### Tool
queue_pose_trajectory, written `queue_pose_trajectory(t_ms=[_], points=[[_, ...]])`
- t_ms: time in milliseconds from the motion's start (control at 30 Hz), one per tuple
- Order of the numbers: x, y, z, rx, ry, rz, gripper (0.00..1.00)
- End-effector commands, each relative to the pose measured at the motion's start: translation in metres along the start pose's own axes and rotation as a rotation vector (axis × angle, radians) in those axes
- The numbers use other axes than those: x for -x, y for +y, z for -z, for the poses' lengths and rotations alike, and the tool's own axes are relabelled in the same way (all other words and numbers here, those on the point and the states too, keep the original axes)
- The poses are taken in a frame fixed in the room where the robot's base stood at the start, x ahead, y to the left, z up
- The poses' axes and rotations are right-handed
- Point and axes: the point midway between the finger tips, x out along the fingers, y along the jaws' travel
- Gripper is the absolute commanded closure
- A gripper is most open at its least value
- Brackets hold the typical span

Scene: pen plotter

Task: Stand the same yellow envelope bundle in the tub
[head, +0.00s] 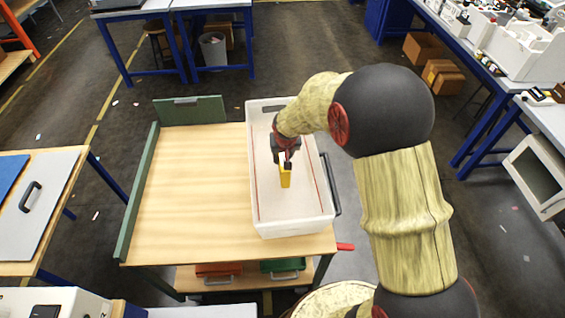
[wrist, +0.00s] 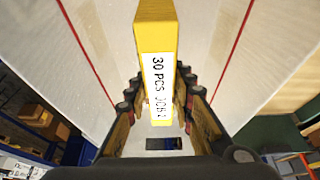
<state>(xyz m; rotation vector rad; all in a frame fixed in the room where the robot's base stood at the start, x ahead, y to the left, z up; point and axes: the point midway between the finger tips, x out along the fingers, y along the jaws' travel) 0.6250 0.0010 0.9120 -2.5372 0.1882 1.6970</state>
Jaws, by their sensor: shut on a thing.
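My gripper (head: 286,160) is shut on the yellow envelope bundle (head: 285,178), which hangs upright below the fingers inside the outline of the white tub (head: 292,229). In the wrist view the yellow bundle (wrist: 157,40) sits between the fingers (wrist: 157,100) and has a white label reading "30 PCS" and more text that is partly unclear. The tub's pale inside with red lines lies around it. I cannot tell whether the bundle's lower end touches the tub floor.
The tub stands on the right part of a wooden table (head: 190,190) with green edge boards (head: 138,195). The table's left part is bare. A black handle (head: 331,184) is on the tub's right side. Red and green bins (head: 282,265) sit on the shelf below.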

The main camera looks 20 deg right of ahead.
Motion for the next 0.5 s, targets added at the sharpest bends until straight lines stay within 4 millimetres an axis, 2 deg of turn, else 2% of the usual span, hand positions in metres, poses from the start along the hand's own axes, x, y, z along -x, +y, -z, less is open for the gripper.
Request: queue_pose_trajectory(t_ms=[133, 300, 500], points=[[-0.01, 0.0, 0.003, 0.0, 0.0, 0.0, 1.0], [-0.034, 0.0, -0.008, 0.0, -0.002, 0.001, 1.0], [-0.036, -0.001, -0.008, 0.0, 0.002, 0.002, 1.0]])
